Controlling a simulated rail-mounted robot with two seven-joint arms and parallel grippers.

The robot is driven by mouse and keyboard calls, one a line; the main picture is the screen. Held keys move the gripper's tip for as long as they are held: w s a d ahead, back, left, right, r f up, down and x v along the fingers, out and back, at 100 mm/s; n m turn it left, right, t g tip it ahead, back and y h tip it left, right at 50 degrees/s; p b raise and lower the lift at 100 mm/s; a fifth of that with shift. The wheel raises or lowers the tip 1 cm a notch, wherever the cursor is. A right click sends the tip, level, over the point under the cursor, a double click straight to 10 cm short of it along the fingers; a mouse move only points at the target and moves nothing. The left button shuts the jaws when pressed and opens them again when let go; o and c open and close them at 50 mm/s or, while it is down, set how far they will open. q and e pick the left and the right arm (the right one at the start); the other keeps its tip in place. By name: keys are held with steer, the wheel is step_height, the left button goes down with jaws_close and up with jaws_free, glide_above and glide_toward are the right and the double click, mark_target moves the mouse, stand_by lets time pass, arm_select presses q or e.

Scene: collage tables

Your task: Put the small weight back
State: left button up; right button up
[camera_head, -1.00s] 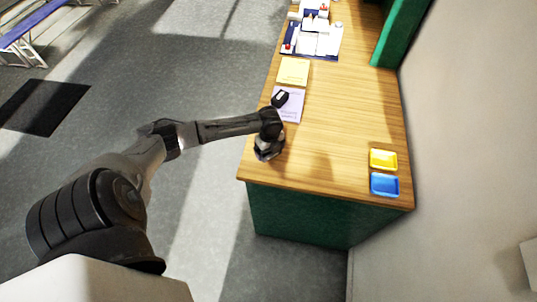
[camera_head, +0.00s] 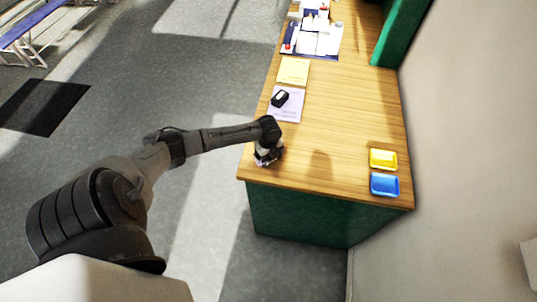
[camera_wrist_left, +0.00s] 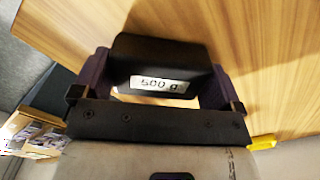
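My left gripper (camera_head: 264,160) points down at the near left corner of the wooden counter. In the left wrist view its two fingers stand against both sides of a black weight (camera_wrist_left: 160,65) with a white label reading "500 g". The weight is between the fingers, over the wood; I cannot tell whether it touches the counter. Another black block, seemingly a weight with a pale label (camera_head: 280,98), sits on a purple sheet (camera_head: 289,116) farther back along the left edge. My right gripper is not in view.
A yellow sheet (camera_head: 293,71) lies behind the purple one. A yellow tray (camera_head: 383,159) and a blue tray (camera_head: 384,184) sit at the near right. Papers and small items (camera_head: 318,40) are at the far end. The counter's middle (camera_head: 340,115) is clear.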

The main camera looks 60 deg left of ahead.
arm_select(q)
steer(key=shift+o, duration=0.6)
steer(key=shift+r, duration=0.1)
step_height(320, 180, up, 11)
steer(key=shift+n, duration=0.6)
steer(key=s+d+f, duration=0.1)
steer(key=d, duration=0.2)
steer(key=s+d+f, duration=0.1)
steer(key=d+f, duration=0.1)
steer(key=d, duration=0.1)
steer(key=s+d+f, duration=0.1)
steer(key=d, duration=0.2)
steer(key=shift+s+d+f, duration=0.2)
steer(key=shift+s, duration=0.2)
steer(key=s+d+f+n+t+h, duration=0.1)
steer(key=s+d+f+n, duration=0.15)
steer(key=s+d, duration=0.55)
steer(key=s+d+r+n+t, duration=0.2)
steer(key=s+d+r+n, duration=0.3)
steer(key=s+d+n, duration=0.3)
steer(key=d+n, duration=0.1)
steer(key=n, duration=0.2)
steer(key=shift+s+d+r+t+y, duration=0.15)
steer(key=shift+d+r+t+y, duration=0.15)
steer(key=shift+y, duration=0.1)
